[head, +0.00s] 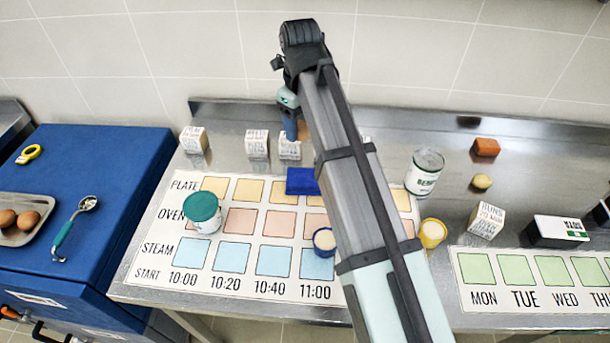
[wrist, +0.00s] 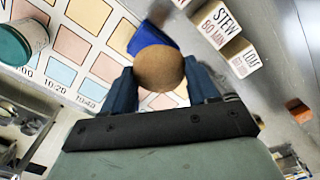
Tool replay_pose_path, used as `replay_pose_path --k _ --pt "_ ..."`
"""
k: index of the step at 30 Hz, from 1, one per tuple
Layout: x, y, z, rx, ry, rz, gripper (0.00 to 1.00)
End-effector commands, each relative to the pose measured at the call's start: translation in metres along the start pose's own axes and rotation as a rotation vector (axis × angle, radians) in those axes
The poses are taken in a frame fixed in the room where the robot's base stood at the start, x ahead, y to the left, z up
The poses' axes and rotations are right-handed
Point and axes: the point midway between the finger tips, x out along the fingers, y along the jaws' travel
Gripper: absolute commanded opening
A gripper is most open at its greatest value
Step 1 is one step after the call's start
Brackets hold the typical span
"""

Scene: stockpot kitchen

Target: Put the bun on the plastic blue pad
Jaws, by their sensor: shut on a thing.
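The bun (wrist: 158,68) is a round brown thing held between the two blue fingers of my gripper (wrist: 160,74) in the wrist view. In the head view my gripper (head: 291,120) is above the back of the steel counter, and my arm mostly hides the bun there. The plastic blue pad (head: 302,181) lies on the PLATE row of the printed chart, nearer the front than my gripper. In the wrist view the blue pad (wrist: 150,38) shows just beyond the bun, partly covered by it. I cannot tell the bun's exact height.
A green-lidded tub (head: 203,212) stands on the chart (head: 150,262), left of the pad. A small blue cup (head: 324,241) is in front of the pad. White boxes (head: 257,144) stand behind. A can (head: 425,172) and yellow cup (head: 432,233) are to the right.

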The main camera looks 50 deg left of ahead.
Motion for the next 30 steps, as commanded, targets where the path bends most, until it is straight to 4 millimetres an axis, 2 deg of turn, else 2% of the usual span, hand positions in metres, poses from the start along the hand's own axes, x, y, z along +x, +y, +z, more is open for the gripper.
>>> replay_pose_path --k 1,3,9,14,22,30 --pt "0.001 0.010 -0.011 -0.004 0.000 -0.001 0.29" --pt "0.003 0.013 -0.020 -0.002 0.000 -0.001 0.29" --pt "0.007 0.019 -0.031 -0.003 0.000 0.000 0.29" --pt "0.020 0.021 -0.034 -0.004 0.001 0.001 0.29" --pt "0.060 0.020 -0.033 -0.004 0.001 0.001 0.29" --pt "0.079 0.020 -0.033 -0.004 0.001 0.000 0.29"
